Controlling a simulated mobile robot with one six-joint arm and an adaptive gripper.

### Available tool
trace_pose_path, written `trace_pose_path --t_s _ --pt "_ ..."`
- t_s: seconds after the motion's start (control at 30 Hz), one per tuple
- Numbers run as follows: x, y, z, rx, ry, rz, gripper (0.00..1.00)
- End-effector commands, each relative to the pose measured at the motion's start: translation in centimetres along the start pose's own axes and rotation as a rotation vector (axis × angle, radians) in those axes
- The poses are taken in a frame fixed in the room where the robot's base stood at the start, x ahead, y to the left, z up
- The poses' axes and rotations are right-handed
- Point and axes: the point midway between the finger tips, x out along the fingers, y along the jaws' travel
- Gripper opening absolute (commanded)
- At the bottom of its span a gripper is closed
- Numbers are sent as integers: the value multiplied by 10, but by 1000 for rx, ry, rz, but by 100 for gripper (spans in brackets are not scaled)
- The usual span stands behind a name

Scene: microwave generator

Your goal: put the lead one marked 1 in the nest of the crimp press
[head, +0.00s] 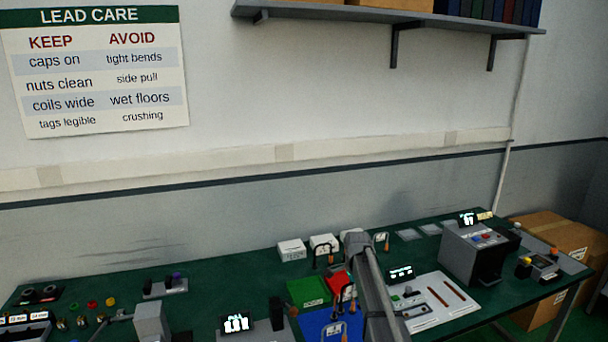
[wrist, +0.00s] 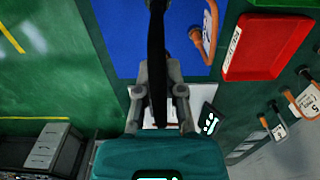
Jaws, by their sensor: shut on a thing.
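In the wrist view my gripper (wrist: 158,92) is shut on a dark, upright strip-like thing (wrist: 156,50), probably a lead, over the blue mat (wrist: 112,30). A pale patch shows between the fingers, but I cannot read a number on it. A brown lead (wrist: 210,35) lies on the blue mat to the right. In the head view my arm hides much of the gripper area. A grey machine with coloured buttons (head: 478,250) stands at the right of the bench; I cannot tell whether it is the crimp press. No nest can be made out.
A red tray (wrist: 262,65) lies right of the blue mat. Tagged leads, one tag marked 5 (wrist: 308,98), stand beyond it. Small displays and fittings crowd the bench's left.

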Motion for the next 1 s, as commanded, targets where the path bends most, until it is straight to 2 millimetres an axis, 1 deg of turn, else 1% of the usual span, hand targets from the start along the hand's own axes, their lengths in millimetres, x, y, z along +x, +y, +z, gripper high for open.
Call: trace_pose_path --t_s 0.17,0.27,0.4,0.67,1.0 --pt "-6 0 0 0 0 0 0" --pt "-13 0 0 0 0 0 0" --pt "-28 0 0 0 0 0 0" --pt "-52 0 0 0 0 0 0" --pt "-67 0 0 0 0 0 0"
